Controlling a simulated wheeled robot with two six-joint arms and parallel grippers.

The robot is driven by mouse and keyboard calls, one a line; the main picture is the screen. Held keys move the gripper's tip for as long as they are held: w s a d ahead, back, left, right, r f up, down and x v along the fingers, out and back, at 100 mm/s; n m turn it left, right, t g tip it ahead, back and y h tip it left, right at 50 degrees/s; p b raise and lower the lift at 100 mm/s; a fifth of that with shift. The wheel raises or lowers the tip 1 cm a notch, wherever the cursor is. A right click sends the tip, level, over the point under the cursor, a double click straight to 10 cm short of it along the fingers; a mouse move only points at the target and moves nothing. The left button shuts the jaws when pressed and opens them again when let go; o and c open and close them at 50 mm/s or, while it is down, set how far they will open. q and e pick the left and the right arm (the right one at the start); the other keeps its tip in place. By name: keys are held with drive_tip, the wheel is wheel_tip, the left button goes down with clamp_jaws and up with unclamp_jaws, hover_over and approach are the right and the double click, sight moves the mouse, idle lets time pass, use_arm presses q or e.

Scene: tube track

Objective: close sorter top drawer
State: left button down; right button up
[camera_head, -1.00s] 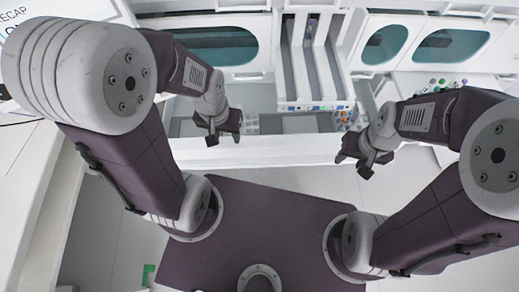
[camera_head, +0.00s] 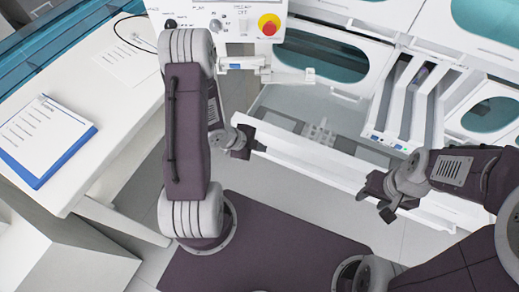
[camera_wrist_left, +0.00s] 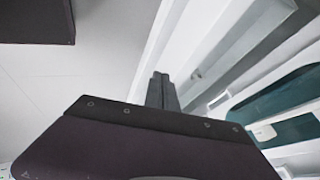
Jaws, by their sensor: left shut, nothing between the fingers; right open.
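The sorter is the white machine with teal windows across the upper right of the head view. An open drawer (camera_head: 340,165) sticks out from it; its long white front wall runs slanting from the left gripper towards the right gripper, and its grey inside shows. My left gripper (camera_head: 243,153) is shut and empty, by the left end of that front wall; I cannot tell if it touches. In the left wrist view its closed fingers (camera_wrist_left: 161,92) point at a long white edge. My right gripper (camera_head: 386,211) is open, in front of the wall's right part, its tips partly hidden.
A control panel with a red button (camera_head: 269,25) stands at the top. White tube channels (camera_head: 405,95) lie above the drawer at right. A white table (camera_head: 110,95) with a blue clipboard (camera_head: 45,135) is at left. Floor (camera_head: 150,265) shows between table and my base.

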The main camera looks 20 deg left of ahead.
use_arm(q)
drive_tip(key=b, duration=0.1)
approach(284, 146)
wheel_tip(284, 146, down, 4)
drive_tip(key=s+d, duration=0.1)
drive_tip(key=s, duration=0.1)
drive_tip(key=shift+w+d+f+p, duration=0.15)
drive_tip(key=shift+w+d, duration=0.1)
drive_tip(key=shift+w, duration=0.8)
drive_tip(key=shift+w+d+r+p, duration=0.1)
drive_tip(key=shift+w+d+p, duration=0.1)
drive_tip(key=shift+w, duration=0.85)
use_arm(e)
drive_tip(key=shift+w+d+f, duration=0.35)
use_arm(q)
drive_tip(key=shift+w, duration=0.1)
